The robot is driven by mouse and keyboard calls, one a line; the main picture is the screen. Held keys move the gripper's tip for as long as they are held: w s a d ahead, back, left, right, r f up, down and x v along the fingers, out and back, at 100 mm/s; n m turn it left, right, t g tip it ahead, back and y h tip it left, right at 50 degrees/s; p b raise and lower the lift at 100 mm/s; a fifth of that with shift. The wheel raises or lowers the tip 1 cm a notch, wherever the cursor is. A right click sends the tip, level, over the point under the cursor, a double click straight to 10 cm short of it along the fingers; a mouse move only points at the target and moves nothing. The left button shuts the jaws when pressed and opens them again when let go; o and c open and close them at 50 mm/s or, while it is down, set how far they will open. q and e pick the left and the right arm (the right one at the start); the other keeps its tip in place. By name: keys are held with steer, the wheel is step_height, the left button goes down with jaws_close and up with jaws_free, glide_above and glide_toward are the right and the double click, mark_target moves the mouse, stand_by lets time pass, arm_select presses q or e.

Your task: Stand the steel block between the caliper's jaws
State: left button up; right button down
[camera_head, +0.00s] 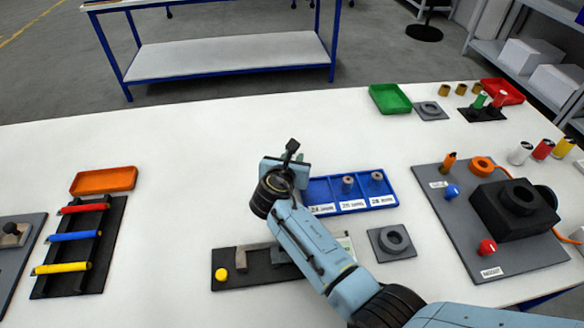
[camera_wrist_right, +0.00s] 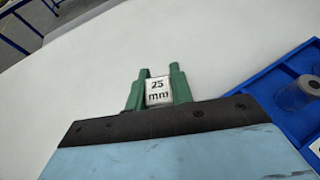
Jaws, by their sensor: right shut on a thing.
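My right gripper (camera_head: 291,157), with green fingers, is above the white table behind the caliper. In the right wrist view, the gripper (camera_wrist_right: 159,76) is shut on a small block, which I take for the steel block (camera_wrist_right: 158,92); its pale face reads "25 mm". I cannot make the block out clearly in the head view. The caliper (camera_head: 245,279) lies at the table's front middle, a dark base with a yellow knob (camera_head: 222,274) and a grey upright jaw (camera_head: 241,258). My right arm covers part of its right side. My left gripper is not in view.
A blue labelled tray (camera_head: 330,193) with grey cylinders lies right of the gripper. A grey ring plate (camera_head: 391,242) is right of the caliper. A rack of coloured bars (camera_head: 76,244) and an orange tray (camera_head: 104,180) stand left. The table between rack and caliper is clear.

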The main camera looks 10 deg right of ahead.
steer(key=shift+f+b, duration=0.3)
steer(key=shift+f, duration=0.9)
steer(key=shift+f, duration=0.15)
steer(key=c, duration=1.2)
jaws_free()
steer(key=shift+c, duration=0.2)
